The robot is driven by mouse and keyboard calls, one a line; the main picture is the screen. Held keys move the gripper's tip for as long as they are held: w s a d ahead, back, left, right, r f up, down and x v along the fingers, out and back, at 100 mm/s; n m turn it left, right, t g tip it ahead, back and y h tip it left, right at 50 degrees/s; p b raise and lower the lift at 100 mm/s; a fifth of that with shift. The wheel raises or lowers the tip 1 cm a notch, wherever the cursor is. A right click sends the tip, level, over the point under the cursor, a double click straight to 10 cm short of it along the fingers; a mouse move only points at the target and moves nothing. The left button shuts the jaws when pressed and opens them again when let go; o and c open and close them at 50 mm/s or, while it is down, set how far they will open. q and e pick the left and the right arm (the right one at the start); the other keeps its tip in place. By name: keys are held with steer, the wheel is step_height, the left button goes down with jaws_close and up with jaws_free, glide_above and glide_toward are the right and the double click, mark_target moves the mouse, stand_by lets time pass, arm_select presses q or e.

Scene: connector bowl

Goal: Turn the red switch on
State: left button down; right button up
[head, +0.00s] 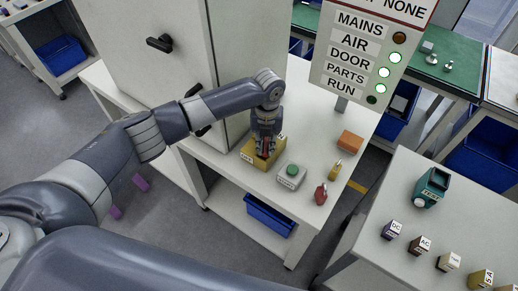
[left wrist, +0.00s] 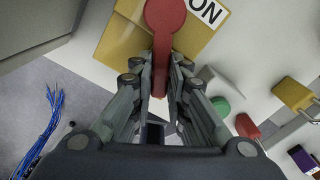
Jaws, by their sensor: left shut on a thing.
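The red switch (left wrist: 164,22) is a lever with a round end on a yellow box (left wrist: 122,42), which carries a white "ON" label (left wrist: 209,12) at the right of the lever. The yellow box also shows in the head view (head: 247,154), on the white table. My left gripper (head: 265,148) comes down onto it from above and is shut on the red lever. In the left wrist view its fingers (left wrist: 161,88) lie on both sides of the lever's lower part. My right gripper is not in view.
A grey box with a green button (head: 291,176), a red item (head: 321,194) and a yellow item (head: 335,170) stand right of the switch box. A sign panel (head: 362,50) shows AIR, DOOR and PARTS lit green; MAINS and RUN are dark. A grey cabinet (head: 150,70) stands behind.

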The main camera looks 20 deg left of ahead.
arm_select(q)
steer(key=shift+w+d+r+n, duration=0.1)
steer(key=shift+d+n, duration=0.5)
steer(key=shift+n, duration=0.4)
steer(key=n, duration=0.1)
steer(key=d+n+p, duration=0.1)
steer(key=shift+w+d+n, duration=0.1)
steer(key=shift+w+n, duration=0.2)
steer(key=shift+w, duration=0.05)
steer(key=n, duration=0.1)
steer(key=w+d+n, duration=0.1)
steer(key=shift+n, duration=0.4)
steer(key=n, duration=0.1)
steer(key=w+d+n, duration=0.1)
steer(key=n, duration=0.1)
steer(key=shift+w+b, duration=0.3)
steer(key=shift+w+d+n, duration=0.1)
steer(key=shift+w+n, duration=0.2)
steer(key=shift+n, duration=0.5)
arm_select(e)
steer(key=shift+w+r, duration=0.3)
arm_select(q)
steer(key=c, duration=1.6)
jaws_free()
steer(key=shift+o, duration=0.2)
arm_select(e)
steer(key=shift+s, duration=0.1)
